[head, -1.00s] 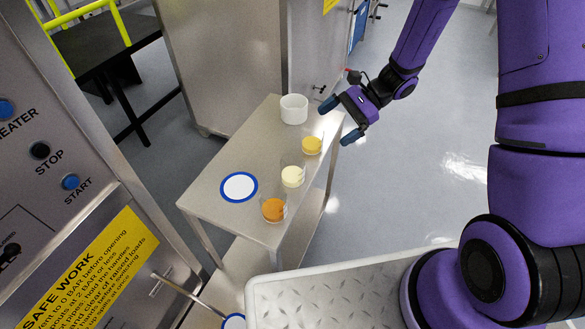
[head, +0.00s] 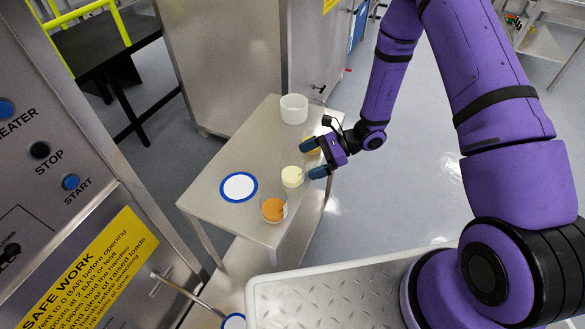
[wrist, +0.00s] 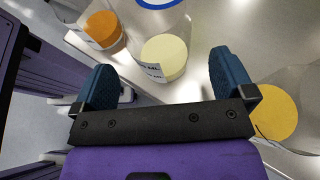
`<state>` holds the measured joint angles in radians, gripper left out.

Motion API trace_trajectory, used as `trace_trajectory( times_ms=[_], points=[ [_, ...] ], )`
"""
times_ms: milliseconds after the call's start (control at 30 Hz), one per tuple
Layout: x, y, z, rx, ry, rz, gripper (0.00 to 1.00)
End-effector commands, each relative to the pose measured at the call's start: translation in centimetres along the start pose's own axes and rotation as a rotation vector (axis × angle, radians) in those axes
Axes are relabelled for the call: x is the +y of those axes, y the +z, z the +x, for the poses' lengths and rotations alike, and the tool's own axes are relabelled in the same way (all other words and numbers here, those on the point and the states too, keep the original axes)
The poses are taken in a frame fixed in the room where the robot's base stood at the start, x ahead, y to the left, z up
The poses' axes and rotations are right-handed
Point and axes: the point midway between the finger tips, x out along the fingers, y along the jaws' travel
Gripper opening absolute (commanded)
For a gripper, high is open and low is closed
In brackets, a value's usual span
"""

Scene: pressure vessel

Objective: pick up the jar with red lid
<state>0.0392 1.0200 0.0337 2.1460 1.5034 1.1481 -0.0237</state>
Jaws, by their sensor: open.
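No jar with a red lid can be made out in either view. Three clear vessels stand in a row along the table's right edge: one with orange contents (head: 274,209), one with cream contents (head: 292,177) and one with yellow contents (head: 311,146). My gripper (head: 313,158) is open and empty, over the right edge beside the cream and yellow vessels, partly hiding the yellow one. In the wrist view the cream vessel (wrist: 164,57), bearing a label, lies ahead between the fingers. The orange one (wrist: 103,29) is left and the yellow one (wrist: 272,113) is right, outside the fingers.
The steel table (head: 225,160) also bears a white tub (head: 293,109) at the back and a blue-rimmed white disc (head: 239,187) at left. A control panel (head: 70,200) stands at the left. A steel cabinet (head: 230,60) is behind. The floor right of the table is open.

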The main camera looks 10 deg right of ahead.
Motion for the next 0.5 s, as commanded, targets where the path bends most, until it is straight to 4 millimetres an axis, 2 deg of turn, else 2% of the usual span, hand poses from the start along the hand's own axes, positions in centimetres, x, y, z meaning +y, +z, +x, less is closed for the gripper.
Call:
trace_trajectory(
  times_ms=[133,400,500],
  points=[
    [0.1,-0.1,1.2,0.0,0.002,0.0,1.0],
    [0.1,-0.3,4.7,0.0,0.003,0.0,1.0],
    [0.0,-0.3,5.2,0.0,0.0,0.0,1.0]
  ],
)
